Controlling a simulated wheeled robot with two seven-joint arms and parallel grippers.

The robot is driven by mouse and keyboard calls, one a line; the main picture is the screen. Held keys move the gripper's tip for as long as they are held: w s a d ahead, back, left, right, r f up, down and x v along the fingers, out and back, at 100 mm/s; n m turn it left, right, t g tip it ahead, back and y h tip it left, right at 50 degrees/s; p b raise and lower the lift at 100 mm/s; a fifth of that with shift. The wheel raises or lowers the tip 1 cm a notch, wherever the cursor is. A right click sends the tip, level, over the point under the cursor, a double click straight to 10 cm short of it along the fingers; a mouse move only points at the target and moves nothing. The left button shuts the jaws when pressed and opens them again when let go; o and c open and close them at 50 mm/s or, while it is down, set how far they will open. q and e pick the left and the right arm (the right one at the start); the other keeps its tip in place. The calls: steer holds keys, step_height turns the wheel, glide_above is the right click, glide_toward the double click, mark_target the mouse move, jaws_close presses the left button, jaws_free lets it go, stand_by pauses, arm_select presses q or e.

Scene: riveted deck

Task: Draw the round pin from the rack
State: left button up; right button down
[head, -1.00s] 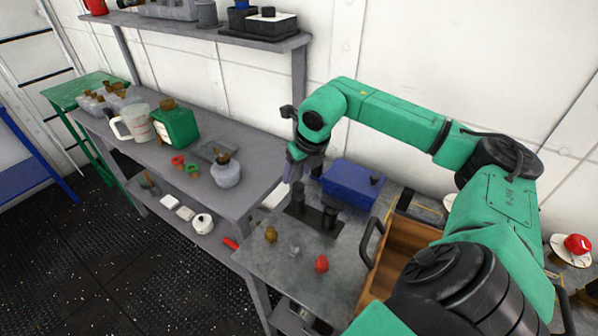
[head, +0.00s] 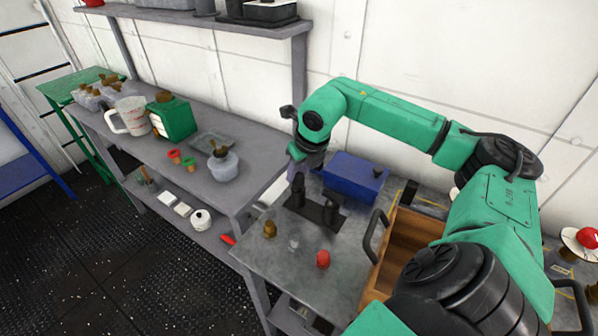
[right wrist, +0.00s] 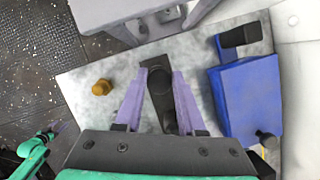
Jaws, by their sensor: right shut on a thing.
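The rack is a dark flat plate (head: 323,214) on the grey metal bench, with two dark upright pins. My right gripper (head: 296,176) comes down over the far left one, a dark round pin (head: 298,194). In the right wrist view, the lilac fingers of my right gripper (right wrist: 160,76) stand on both sides of the round pin's dark head (right wrist: 160,84), shut on it. I cannot tell whether its lower end is still in the rack. The other pin (head: 332,208) stands nearer the front right.
A blue box (head: 354,178) stands behind the rack, and a wooden tray (head: 401,250) with dark handles lies to its right. A brass knob (head: 270,229), a small clear piece (head: 293,244) and a red knob (head: 322,259) are in front. A grey shelf bench (head: 190,175) is at left.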

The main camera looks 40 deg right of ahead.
steer(key=shift+r+p, duration=2.8)
steer(key=shift+r, duration=1.05)
